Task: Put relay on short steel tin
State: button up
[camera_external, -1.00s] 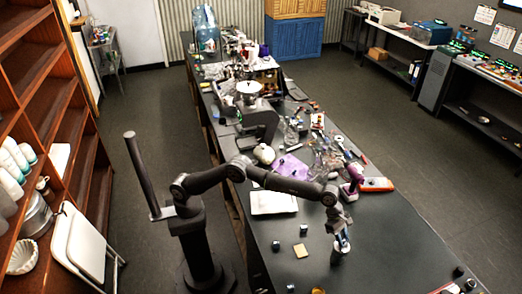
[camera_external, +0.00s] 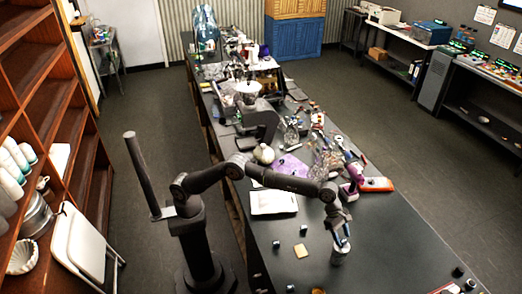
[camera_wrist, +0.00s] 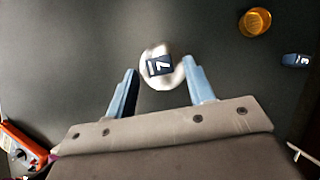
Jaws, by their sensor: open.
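The short steel tin (camera_external: 340,257) stands on the dark bench below my gripper (camera_external: 341,242). In the wrist view the tin's round silver top (camera_wrist: 163,82) shows just ahead of the fingertips. A small dark block with a white 7, which looks like the relay (camera_wrist: 160,65), appears to lie on the tin's top. My gripper (camera_wrist: 165,82) is open, with its blue fingers on either side of the tin and block, apart from the block. The block is hard to make out in the external view.
Small dark blocks (camera_external: 304,230) (camera_external: 276,245) and a tan square (camera_external: 300,251) lie left of the tin. An amber round container (camera_wrist: 256,21) and a block marked 3 (camera_wrist: 296,60) show in the wrist view.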

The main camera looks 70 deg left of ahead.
jog(key=v, duration=1)
jog(key=shift+r, duration=0.15)
jog(key=x, duration=1.2)
jog(key=shift+f, duration=0.3)
notch_tip(320, 180, up, 3)
jog(key=shift+a+r, duration=0.1)
jog(key=shift+r, duration=0.6)
